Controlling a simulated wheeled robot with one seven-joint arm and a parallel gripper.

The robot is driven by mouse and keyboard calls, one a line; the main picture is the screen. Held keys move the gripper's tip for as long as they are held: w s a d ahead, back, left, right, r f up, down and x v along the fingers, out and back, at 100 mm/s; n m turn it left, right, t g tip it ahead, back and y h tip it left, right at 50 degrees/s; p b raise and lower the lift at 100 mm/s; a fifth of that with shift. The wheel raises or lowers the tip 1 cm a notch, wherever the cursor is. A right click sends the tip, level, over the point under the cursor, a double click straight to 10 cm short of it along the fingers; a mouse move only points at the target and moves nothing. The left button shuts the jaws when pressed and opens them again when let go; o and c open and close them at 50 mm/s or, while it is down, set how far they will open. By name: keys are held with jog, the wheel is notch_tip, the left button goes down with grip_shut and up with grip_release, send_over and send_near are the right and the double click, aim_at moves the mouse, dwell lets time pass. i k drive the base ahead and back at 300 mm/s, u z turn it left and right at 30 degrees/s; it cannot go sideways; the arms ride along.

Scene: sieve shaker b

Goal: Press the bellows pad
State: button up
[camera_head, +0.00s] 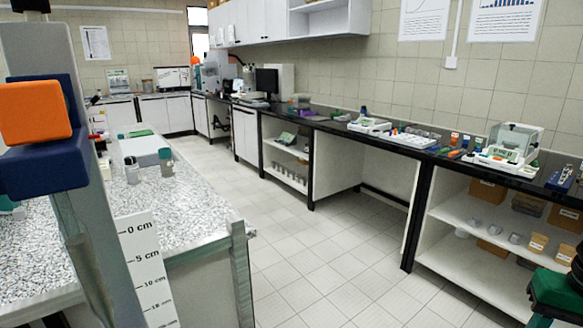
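I cannot make out anything that is surely the bellows pad. In the near left, an orange rounded block (34,112) sits in a dark blue holder (44,178) on a tall grey post (95,225); I cannot tell whether this is the pad. A white scale strip (147,270) with centimetre marks stands beside the post, in front of the speckled bench (185,215). No sieve shaker can be clearly identified. My gripper is not in view.
Jars (166,161) stand on the speckled bench. A long black-topped counter (335,125) along the right wall bears trays, a balance (507,146) and small items. Tiled floor (300,245) lies open between. A green seat (555,291) is at the lower right.

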aim_at(34, 112)
jog(key=u, duration=1.55)
